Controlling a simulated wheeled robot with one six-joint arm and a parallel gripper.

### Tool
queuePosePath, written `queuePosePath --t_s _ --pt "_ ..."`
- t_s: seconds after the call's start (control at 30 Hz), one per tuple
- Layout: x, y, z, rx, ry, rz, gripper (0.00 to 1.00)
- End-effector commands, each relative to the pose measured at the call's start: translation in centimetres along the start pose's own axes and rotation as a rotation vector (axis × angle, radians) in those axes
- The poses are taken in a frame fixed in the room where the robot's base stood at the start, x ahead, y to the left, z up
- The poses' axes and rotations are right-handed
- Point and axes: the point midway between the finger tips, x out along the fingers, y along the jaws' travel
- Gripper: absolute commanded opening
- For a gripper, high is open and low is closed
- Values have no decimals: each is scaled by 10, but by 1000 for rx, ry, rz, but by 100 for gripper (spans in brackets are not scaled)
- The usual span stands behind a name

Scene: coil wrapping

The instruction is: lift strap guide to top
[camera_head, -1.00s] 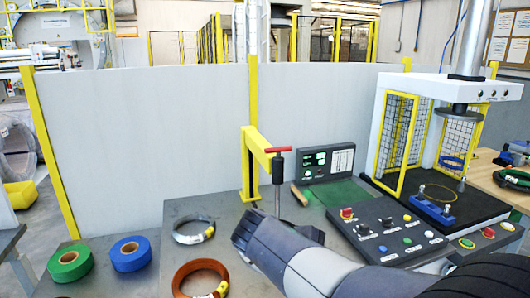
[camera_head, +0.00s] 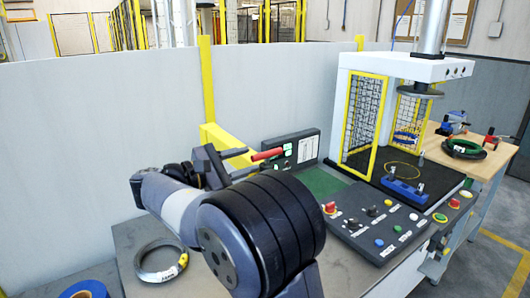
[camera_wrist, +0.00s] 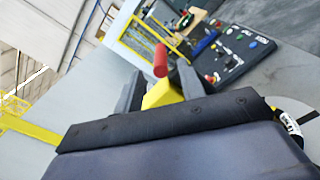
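The strap guide is a yellow post and arm (camera_head: 222,140) with a red handle (camera_head: 267,154), standing at the back of the grey table. My gripper (camera_head: 222,160) is right at the guide and covers much of its lower part in the head view. In the wrist view the two dark fingers of my gripper (camera_wrist: 158,86) stand apart. I see no clear contact, and the guide's dark rod is hidden by my arm.
A control panel (camera_head: 385,222) with several buttons lies to the right, before a caged press (camera_head: 400,65). A wire coil (camera_head: 161,261) and a blue roll (camera_head: 85,290) lie at the lower left. A grey partition (camera_head: 120,130) stands behind.

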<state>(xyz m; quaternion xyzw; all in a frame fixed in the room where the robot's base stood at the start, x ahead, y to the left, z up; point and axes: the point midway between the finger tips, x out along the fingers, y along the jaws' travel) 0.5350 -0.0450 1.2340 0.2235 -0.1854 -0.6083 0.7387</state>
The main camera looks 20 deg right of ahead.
Motion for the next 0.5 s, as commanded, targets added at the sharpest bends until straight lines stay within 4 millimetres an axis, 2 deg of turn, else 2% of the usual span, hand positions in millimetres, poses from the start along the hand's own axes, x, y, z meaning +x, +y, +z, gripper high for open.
queuePosePath --t_s 0.1,0.23,0.4,0.5 --pt "25 0 2 -1 -3 -4 38" --pt "47 0 1 0 0 -4 38" --pt "65 0 0 -1 0 -2 38" --pt "69 0 0 -1 1 -1 38"
